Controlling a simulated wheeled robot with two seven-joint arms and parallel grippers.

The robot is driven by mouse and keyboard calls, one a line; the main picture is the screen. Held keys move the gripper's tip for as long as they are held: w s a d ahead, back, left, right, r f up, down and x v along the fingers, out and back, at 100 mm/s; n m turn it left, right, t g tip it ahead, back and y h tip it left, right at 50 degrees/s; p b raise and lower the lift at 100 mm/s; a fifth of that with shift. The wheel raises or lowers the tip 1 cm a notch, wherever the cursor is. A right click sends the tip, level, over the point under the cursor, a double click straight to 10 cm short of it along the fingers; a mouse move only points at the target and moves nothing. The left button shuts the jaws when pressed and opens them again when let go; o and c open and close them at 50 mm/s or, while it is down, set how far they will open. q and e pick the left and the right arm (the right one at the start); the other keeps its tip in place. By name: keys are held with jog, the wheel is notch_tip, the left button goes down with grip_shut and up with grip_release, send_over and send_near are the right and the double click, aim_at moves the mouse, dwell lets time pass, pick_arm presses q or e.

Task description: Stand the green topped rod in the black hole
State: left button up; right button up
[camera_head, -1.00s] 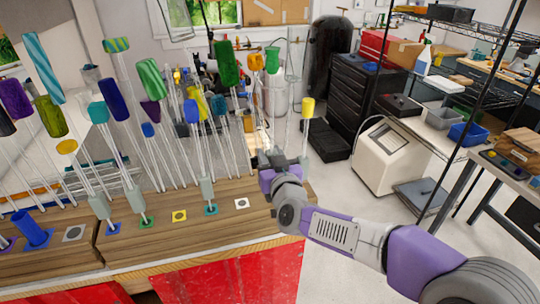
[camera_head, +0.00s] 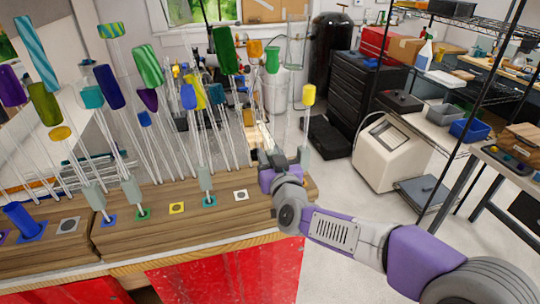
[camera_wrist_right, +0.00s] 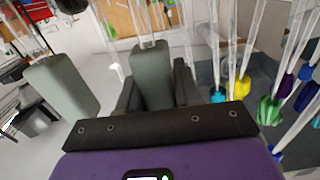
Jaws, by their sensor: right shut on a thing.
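My right gripper (camera_head: 283,160) is shut on the grey block at the lower end of a clear rod; the block (camera_wrist_right: 152,78) shows between the dark fingers in the right wrist view. A small green top (camera_head: 272,60) stands above the gripper in the head view, and its clear shaft is hard to see. The rod looks roughly upright. A white pad with a dark hole (camera_head: 240,195) lies on the bench, left of and below the gripper. The rod's foot is hidden behind the gripper. My left gripper is not in view.
Several rods with coloured tops stand close on the left, among them a larger green top (camera_head: 225,50). A yellow-topped rod (camera_head: 308,95) stands just right of the gripper. A yellow pad (camera_head: 177,208) lies left of the white pad. The bench's front strip is clear.

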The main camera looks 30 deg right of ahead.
jog(key=shift+f+b, duration=0.3)
jog(key=o, duration=1.2)
jog(key=v, duration=0.7)
jog(key=shift+s, duration=0.3)
